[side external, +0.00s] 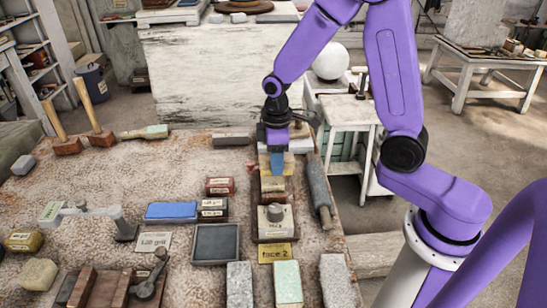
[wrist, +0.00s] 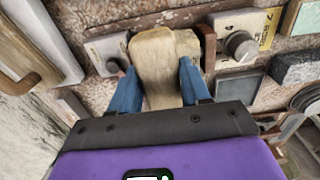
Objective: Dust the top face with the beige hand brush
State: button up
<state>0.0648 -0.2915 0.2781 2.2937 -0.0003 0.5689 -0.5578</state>
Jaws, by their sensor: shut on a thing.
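My gripper (side external: 277,165) has its blue fingers closed around a beige object, which I take to be the beige hand brush (wrist: 153,58). In the wrist view the fingers (wrist: 155,88) press its two sides, and its rounded end points away from me. In the side view the brush is mostly hidden by the fingers. A pale block (wrist: 188,48) sits right beside and partly under the brush, in a wooden holder with a grey knob (side external: 275,212). I cannot tell whether the brush touches the block's top face. A yellow label reading "face 2" (side external: 279,253) lies in front of the holder.
A grey cylindrical stone (side external: 318,190) lies close on the right. Sanding blocks, a blue-topped block (side external: 171,211), a grey tray (side external: 215,243) and stone slabs (side external: 287,284) crowd the table. Two mallets (side external: 97,125) stand at the back left. A white sphere (side external: 331,61) rests beyond the table.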

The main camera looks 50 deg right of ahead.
aim_at(259, 158)
dwell(2.2)
jog(key=shift+w+a, duration=1.55)
jog(key=shift+a, duration=0.05)
jog(key=shift+s+d+r, duration=0.65)
jog(key=shift+s+d, duration=0.15)
jog(key=shift+d, duration=0.05)
jog(key=shift+r, duration=0.15)
jog(key=shift+r, duration=1.1)
